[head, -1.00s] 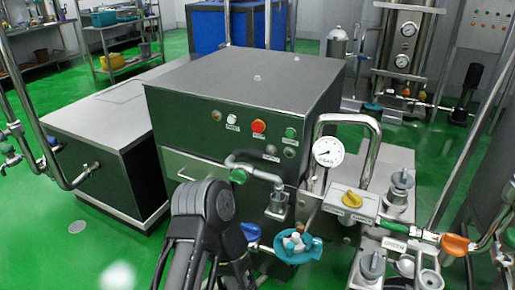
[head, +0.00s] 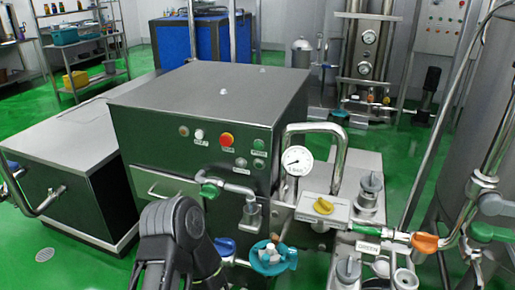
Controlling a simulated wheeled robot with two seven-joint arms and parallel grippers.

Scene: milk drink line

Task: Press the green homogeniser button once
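The homogeniser is a large steel-topped cabinet (head: 215,88) with a dark green front, in the middle of the head view. The green button (head: 259,145) is at the right end of the upper row on its front panel. A red button (head: 226,140) on a yellow ring and a white button (head: 198,134) are to its left. One of my dark arms rises at the bottom, in front of the cabinet's lower left. Neither gripper's fingers can be seen, and nothing is seen touching the green button.
A bent steel pipe and a pressure gauge (head: 297,160) stand just right of the panel. A pipe with a green handle (head: 209,190) juts out below the buttons.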

